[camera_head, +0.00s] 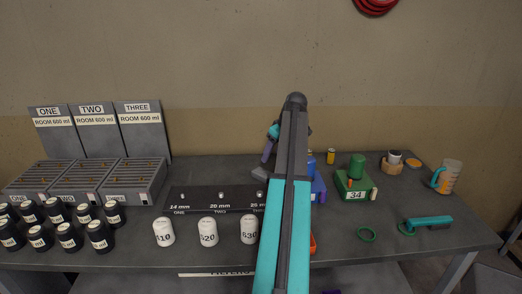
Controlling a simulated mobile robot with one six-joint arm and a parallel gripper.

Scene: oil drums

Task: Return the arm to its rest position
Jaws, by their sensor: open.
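My teal and dark grey arm stretches up the middle of the camera_head view over the bench (350,250). Its elbow is high above the back edge of the bench. My gripper (261,172) hangs behind the upper arm, just left of it, above the bench near the black hole plate. It is partly hidden by the arm; it is open, and nothing shows between its jaws.
White bottles 510 (163,232), 520 (208,231) and 530 (249,229) stand before the black plate (190,196). Black bottles (68,237) and grey trays (135,182) fill the left. A green box (354,187), measuring jug (447,176) and teal tool (430,223) are right.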

